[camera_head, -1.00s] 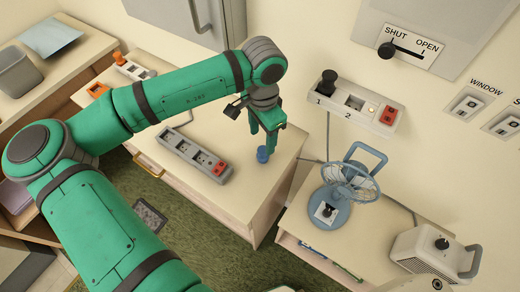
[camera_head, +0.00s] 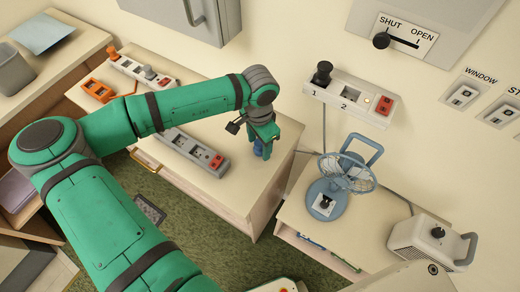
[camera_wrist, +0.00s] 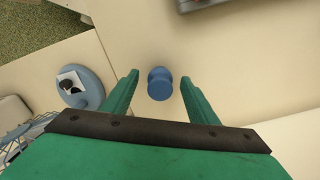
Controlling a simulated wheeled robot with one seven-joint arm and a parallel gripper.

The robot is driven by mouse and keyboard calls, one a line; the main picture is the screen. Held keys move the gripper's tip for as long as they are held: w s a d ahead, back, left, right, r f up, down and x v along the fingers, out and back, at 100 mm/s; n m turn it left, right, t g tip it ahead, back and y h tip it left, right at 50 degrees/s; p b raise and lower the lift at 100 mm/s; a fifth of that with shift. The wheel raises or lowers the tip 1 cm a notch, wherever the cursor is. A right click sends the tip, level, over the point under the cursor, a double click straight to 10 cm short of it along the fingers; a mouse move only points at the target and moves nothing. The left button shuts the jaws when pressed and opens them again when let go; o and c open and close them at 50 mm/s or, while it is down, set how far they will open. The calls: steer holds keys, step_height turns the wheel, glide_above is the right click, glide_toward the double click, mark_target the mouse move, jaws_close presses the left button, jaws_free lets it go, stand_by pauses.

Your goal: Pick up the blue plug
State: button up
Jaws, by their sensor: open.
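The blue plug (camera_wrist: 159,84) stands on the cream cabinet top (camera_head: 232,192), near its right end. In the wrist view it shows between and slightly beyond the two green fingers. In the head view the plug (camera_head: 258,149) is partly hidden by my gripper (camera_head: 264,150). My gripper (camera_wrist: 160,95) is open and points down, with one finger on each side of the plug. No contact between fingers and plug is visible.
A grey power strip (camera_head: 190,152) with a red switch lies left of the plug. A wall socket box (camera_head: 348,98) holds a black plug. A blue fan (camera_head: 340,185) stands on the lower table at right, beside a cream heater (camera_head: 432,242).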

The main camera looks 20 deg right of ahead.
steer(key=shift+c, duration=0.4)
steer(key=c, duration=1)
steer(key=shift+d, duration=0.1)
steer(key=shift+c, duration=0.5)
